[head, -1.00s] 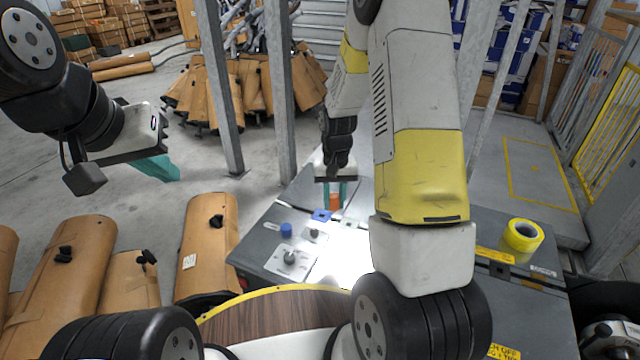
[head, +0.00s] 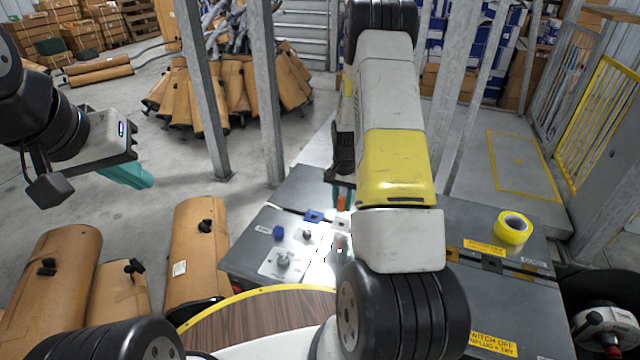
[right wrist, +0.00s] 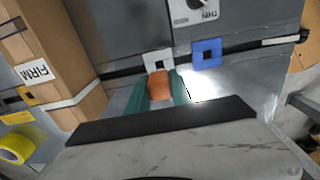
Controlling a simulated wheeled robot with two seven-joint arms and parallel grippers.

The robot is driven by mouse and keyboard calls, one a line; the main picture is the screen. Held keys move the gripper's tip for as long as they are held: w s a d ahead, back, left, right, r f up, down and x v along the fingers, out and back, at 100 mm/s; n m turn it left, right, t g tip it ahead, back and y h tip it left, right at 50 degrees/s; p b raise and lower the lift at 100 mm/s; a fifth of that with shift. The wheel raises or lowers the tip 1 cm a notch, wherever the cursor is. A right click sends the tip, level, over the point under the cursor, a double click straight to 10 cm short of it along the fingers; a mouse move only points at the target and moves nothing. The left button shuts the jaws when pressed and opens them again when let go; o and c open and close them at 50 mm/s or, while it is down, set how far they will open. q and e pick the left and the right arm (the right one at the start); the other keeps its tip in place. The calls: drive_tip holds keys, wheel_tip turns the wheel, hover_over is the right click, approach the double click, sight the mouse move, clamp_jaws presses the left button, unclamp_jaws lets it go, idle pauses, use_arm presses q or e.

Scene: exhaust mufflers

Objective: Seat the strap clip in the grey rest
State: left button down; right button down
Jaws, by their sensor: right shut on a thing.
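The strap clip, an orange block (right wrist: 159,85), is held between the teal fingers of my right gripper (right wrist: 160,92). It also shows in the head view (head: 342,203). The grey rest is a pale square plate with a dark square opening (right wrist: 158,61), just beyond the clip in the right wrist view; it also shows in the head view (head: 341,224), below the clip. I cannot tell whether clip and rest touch. My left gripper (head: 126,176) hangs over the floor at the left, away from the table; its teal fingers overlap, so its opening is unclear.
A blue square rest (right wrist: 206,53) stands right beside the grey one. The dark bench (head: 240,262) also carries a blue knob (head: 278,232), a metal plate with a knob (head: 283,262) and a yellow tape roll (head: 513,228). A cardboard-coloured block labelled FIRM (right wrist: 45,65) stands nearby.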

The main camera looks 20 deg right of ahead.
drive_tip(key=shift+d+f, duration=0.1)
idle(0.3)
drive_tip(key=shift+f, duration=2.85)
drive_tip(key=shift+f, duration=0.45)
drive_tip(key=c, duration=1.1)
unclamp_jaws()
drive_tip(key=shift+o, duration=0.2)
drive_tip(key=shift+r, duration=0.1)
wheel_tip(320, 180, up, 8)
drive_tip(key=shift+f, duration=0.2)
